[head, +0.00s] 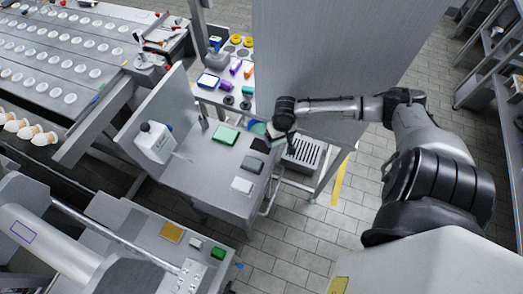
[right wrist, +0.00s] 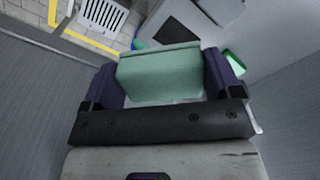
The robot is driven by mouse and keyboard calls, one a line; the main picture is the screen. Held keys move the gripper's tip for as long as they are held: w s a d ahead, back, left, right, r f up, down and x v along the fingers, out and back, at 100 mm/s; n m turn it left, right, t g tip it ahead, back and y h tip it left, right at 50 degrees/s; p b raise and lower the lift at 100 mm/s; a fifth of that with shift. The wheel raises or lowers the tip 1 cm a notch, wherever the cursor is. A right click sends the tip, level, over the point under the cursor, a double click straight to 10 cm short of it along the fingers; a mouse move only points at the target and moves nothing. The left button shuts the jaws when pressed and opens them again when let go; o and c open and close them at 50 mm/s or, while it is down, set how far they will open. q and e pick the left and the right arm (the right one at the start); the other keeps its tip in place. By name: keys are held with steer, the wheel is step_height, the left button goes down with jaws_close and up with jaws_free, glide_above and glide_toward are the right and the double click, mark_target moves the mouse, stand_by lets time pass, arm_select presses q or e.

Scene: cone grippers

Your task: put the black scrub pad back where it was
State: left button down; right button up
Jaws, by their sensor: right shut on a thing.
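I cannot tell for certain which is the scrub pad. A dark square pad also shows in the right wrist view (right wrist: 168,30). My right gripper (head: 277,136) is above the table's back right edge. In the right wrist view it is shut on a pale green block (right wrist: 160,72), held between its two dark fingers. My left gripper is not in view.
A grey partition (head: 320,60) stands behind my right gripper. A slatted grey crate (head: 302,154) is right of the table.

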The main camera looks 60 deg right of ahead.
steer(key=s+d+f+b, duration=0.1)
steer(key=s+d+f, duration=0.2)
steer(key=d+f, duration=0.1)
steer(key=b, duration=0.3)
glide_above(262, 148)
steer(key=shift+m+g, duration=0.3)
step_height(262, 148, down, 7)
steer(key=shift+d+r, duration=0.1)
steer(key=shift+r, duration=0.05)
steer(key=shift+f, duration=2.05)
steer(key=shift+f, duration=0.15)
steer(key=o, duration=0.7)
steer(key=shift+c, duration=0.2)
